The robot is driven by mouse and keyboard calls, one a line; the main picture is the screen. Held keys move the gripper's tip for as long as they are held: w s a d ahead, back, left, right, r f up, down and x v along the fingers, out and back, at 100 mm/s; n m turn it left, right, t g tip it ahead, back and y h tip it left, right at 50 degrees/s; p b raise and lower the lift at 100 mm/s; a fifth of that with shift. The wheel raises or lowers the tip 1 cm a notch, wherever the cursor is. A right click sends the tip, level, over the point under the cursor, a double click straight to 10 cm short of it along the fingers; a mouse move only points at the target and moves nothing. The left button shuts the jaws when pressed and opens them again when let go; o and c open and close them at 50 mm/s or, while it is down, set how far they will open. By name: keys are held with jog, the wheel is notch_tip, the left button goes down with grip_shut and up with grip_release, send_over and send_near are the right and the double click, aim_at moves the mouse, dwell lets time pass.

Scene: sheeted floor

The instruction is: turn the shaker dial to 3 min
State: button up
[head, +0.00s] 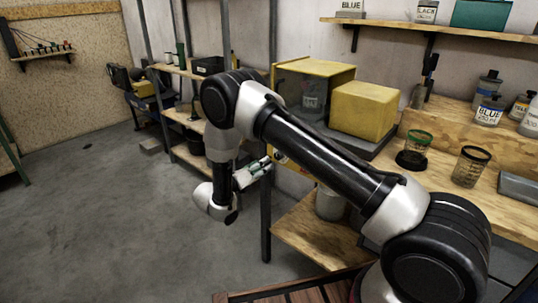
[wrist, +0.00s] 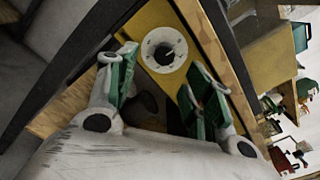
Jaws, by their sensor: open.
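The shaker (head: 315,67) is a yellow box-shaped machine on the bench in the head view, with a container visible inside its open chamber. Its yellow front panel carries the dial (wrist: 166,51), a dark knob on a round pale scale plate in the wrist view. The scale marks are too small to read. My gripper (head: 265,164) is in front of the panel in the head view. In the wrist view its green-padded fingers (wrist: 163,88) are open, one each side of the line to the dial, apart from the knob and empty between. The arm hides part of the shaker's front.
A yellow block-shaped cover (head: 365,110) is beside the chamber. A dark bench leg (head: 265,215) is close to my gripper. Open floor (head: 110,220) lies to the left.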

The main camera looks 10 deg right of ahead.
jog(key=x, duration=0.7)
jog(key=shift+d+r+n, duration=0.25)
jog(key=shift+d+n, duration=0.05)
jog(key=shift+d, duration=0.1)
jog(key=c, duration=1)
